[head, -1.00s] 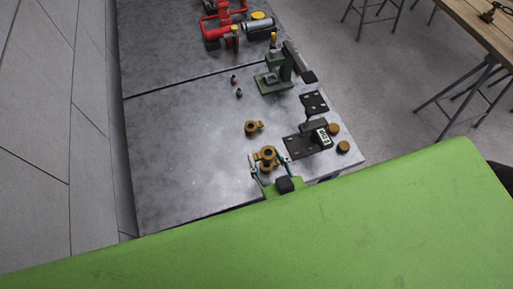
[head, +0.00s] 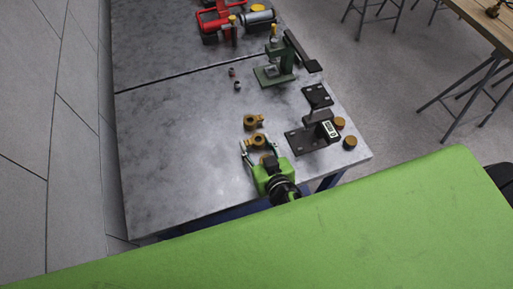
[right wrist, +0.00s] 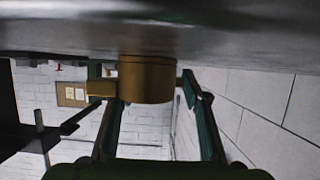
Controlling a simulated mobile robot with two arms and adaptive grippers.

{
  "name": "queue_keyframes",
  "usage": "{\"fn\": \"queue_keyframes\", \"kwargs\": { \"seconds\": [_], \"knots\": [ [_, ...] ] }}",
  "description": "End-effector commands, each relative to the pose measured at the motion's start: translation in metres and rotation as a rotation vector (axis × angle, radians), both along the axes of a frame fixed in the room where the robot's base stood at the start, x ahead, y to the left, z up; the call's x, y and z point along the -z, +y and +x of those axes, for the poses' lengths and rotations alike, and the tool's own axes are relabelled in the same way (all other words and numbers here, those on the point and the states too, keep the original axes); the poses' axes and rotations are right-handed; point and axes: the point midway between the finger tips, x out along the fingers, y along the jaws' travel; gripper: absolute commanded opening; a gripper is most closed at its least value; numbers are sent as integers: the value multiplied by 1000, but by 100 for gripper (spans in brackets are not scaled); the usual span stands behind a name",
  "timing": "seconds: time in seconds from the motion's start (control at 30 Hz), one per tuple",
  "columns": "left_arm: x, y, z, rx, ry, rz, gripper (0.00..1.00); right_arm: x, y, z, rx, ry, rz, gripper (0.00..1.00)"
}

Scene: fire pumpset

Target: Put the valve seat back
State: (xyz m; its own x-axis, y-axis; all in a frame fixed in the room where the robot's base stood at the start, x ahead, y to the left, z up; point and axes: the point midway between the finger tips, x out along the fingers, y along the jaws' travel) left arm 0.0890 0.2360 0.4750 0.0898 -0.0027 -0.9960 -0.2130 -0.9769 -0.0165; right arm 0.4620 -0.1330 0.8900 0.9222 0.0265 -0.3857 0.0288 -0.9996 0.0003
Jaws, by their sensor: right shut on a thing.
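My right gripper (head: 257,146) is over the near part of the grey table, its two green fingers on either side of a brass fitting (head: 256,141). It is shut on this fitting. In the right wrist view the fitting (right wrist: 147,79) is a round brass body with a side stub, between the fingers and close against the table surface; I cannot tell whether it touches. A second brass fitting (head: 253,121) lies just beyond it on the table. I cannot tell which piece is the valve seat. My left gripper is not in view.
A black plate with a digital readout (head: 330,129) stands to the right, with brass round pieces (head: 349,142) beside it. A green press (head: 275,70) and two small parts (head: 237,85) are farther back. A red pump frame (head: 217,18) is at the far end. The table's left side is clear.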

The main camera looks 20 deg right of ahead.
Motion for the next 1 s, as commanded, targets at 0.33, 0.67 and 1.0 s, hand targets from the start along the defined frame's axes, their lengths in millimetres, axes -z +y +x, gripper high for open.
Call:
{"fn": "queue_keyframes", "kwargs": {
  "seconds": [0.33,0.67,1.0],
  "knots": [
    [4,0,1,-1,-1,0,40,3,0,1,0,-3,1,9],
    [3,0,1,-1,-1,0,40,3,0,0,0,-1,0,59],
    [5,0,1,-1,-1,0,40,-3,0,-15,0,1,2,59]
  ]
}}
